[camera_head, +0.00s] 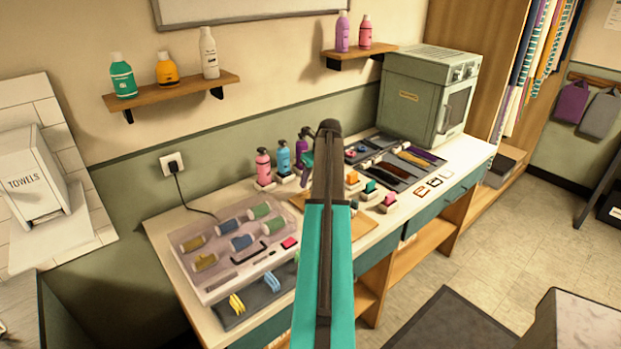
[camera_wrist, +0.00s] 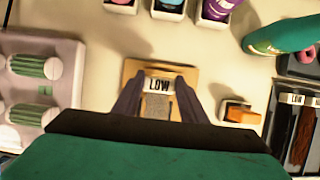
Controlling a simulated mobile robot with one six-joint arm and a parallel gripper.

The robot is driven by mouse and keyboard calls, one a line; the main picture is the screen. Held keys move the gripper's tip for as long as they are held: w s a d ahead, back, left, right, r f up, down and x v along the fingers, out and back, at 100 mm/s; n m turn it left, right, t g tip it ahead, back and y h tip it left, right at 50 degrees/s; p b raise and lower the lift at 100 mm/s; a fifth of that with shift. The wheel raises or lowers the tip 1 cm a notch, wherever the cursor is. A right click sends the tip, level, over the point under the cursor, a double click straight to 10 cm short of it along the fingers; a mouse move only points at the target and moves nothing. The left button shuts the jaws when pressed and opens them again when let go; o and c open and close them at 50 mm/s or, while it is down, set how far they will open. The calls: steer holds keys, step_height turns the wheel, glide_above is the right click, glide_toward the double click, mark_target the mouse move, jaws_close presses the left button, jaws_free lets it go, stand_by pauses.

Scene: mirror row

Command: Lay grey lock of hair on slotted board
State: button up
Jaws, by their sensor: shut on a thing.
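My gripper (camera_wrist: 158,88) is shut on a small piece with a white tag reading LOW (camera_wrist: 158,85) and a grey strip below it, the grey lock of hair (camera_wrist: 157,108). The lock shows between the fingers in the wrist view, above a tan board (camera_wrist: 185,72); I cannot tell whether it touches that board. In the head view my arm hides the gripper and the lock.
A clear case of rollers (camera_head: 233,250) lies left on the counter. Pump bottles (camera_head: 263,166) stand at the back. Small holders with coloured clips (camera_head: 388,202) stand between my arm and the dark board. A grey-green cabinet (camera_head: 425,90) stands behind the board.

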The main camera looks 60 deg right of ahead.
steer(key=shift+f, duration=1.95)
steer(key=shift+f, duration=0.2)
steer(key=o, duration=1.4)
steer(key=shift+r, duration=0.2)
steer(key=shift+r+p, duration=2.35)
steer(key=shift+r, duration=0.95)
steer(key=shift+s, duration=0.15)
